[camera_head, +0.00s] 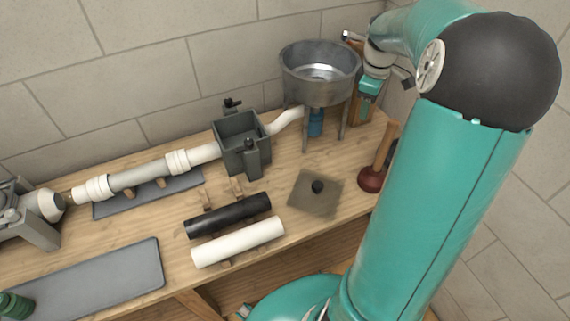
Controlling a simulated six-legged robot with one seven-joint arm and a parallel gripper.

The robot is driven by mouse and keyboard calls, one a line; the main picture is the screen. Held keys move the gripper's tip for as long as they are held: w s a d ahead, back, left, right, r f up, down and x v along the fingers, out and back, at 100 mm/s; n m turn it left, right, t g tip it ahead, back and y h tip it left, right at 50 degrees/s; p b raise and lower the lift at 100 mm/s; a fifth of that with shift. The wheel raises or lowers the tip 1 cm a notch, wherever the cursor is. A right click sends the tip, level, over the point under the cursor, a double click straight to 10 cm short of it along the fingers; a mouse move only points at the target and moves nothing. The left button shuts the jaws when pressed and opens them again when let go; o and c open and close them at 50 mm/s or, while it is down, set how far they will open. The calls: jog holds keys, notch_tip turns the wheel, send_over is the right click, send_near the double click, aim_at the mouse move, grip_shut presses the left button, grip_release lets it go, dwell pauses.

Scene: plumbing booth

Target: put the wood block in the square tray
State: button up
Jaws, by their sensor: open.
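My gripper (367,106) is at the upper right, beside the metal basin and pointing down; its fingertips are small and hard to make out. It is open. A brown wooden piece (356,112) shows just behind and below it, partly covered by it; it may be the wood block, but I cannot tell its full shape or whether the gripper touches it. A flat olive-brown square (303,202) with a black knob on it lies on the bench; it may be the square tray. No other clear wood block shows.
The metal basin (305,88) stands on legs. A dark open box (229,149) joins white pipes. A black pipe (229,216) and a white pipe (239,242) lie on supports. A plunger (371,180) stands right. Grey mats (110,278) lie left. My arm hides the bench's right end.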

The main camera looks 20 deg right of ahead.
jog(key=s+a+r+m+t, duration=0.1)
jog(key=a+r, duration=0.2)
jog(key=a, duration=0.3)
jog(key=s+a+r+m+h, duration=0.1)
jog(key=s+a+r, duration=0.1)
jog(key=a, duration=0.4)
jog(key=s+a+r+m+t, duration=0.1)
jog(key=a+r, duration=0.2)
jog(key=a, duration=0.4)
jog(key=s+a+m+t+y, duration=0.2)
jog(key=s+a+m+t, duration=0.1)
jog(key=s+a, duration=0.9)
jog(key=shift+s+a+m, duration=0.15)
jog(key=shift+a+m, duration=0.3)
jog(key=shift+m, duration=0.05)
jog(key=shift+f, duration=0.1)
